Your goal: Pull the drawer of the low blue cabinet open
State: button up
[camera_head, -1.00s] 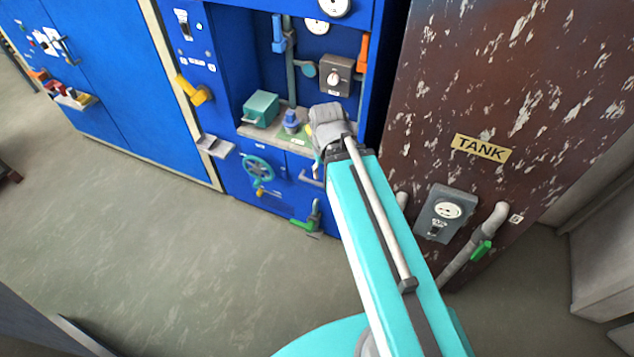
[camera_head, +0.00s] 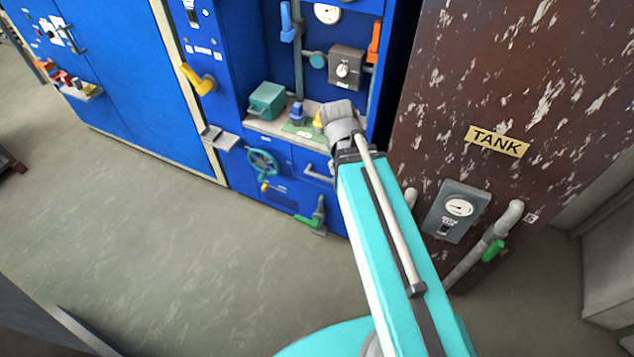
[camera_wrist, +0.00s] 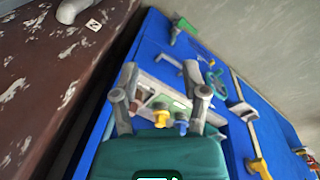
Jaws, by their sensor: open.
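The low blue cabinet (camera_head: 282,158) stands under a worktop, with a drawer front bearing a grey bar handle (camera_head: 318,174). In the wrist view a grey handle (camera_wrist: 170,61) shows on the blue front beyond my fingers. My gripper (camera_wrist: 164,88) is open and empty in the wrist view, its two grey fingers spread over the worktop area. The handle is apart from the fingers. In the head view my grey wrist hides the fingers. The drawer looks shut.
A green handwheel (camera_head: 263,162) and a green-handled valve (camera_head: 313,218) stick out left of and below the handle. A yellow item (camera_head: 318,121) and a blue item (camera_head: 297,114) stand on the worktop. The brown tank (camera_head: 470,100) is close on the right. Floor in front is clear.

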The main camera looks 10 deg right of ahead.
jog(key=w+f+n+t+h+b, duration=0.1)
jog(key=w+f+h+b, duration=0.15)
jog(key=f+b, duration=0.55)
jog(key=w+f+n+h+b, duration=0.1)
jog(key=w+f+h+b, duration=0.1)
jog(key=w+f+b, duration=0.4)
jog(key=n+t+h+b, duration=0.4)
jog(key=t+h+b, duration=0.45)
jog(key=b, duration=3.35)
send_near(319, 175)
jog(key=s+a+f, duration=0.1)
jog(key=s+a, duration=0.1)
jog(key=a, duration=0.1)
jog(key=shift+w+a+f+g+h, duration=0.2)
jog(key=shift+g+h, duration=0.05)
jog(key=shift+h, duration=0.25)
jog(key=shift+d, duration=0.1)
jog(key=x, duration=1.3)
jog(key=shift+w+d, duration=0.2)
jog(key=shift+d, duration=0.05)
grip_shut()
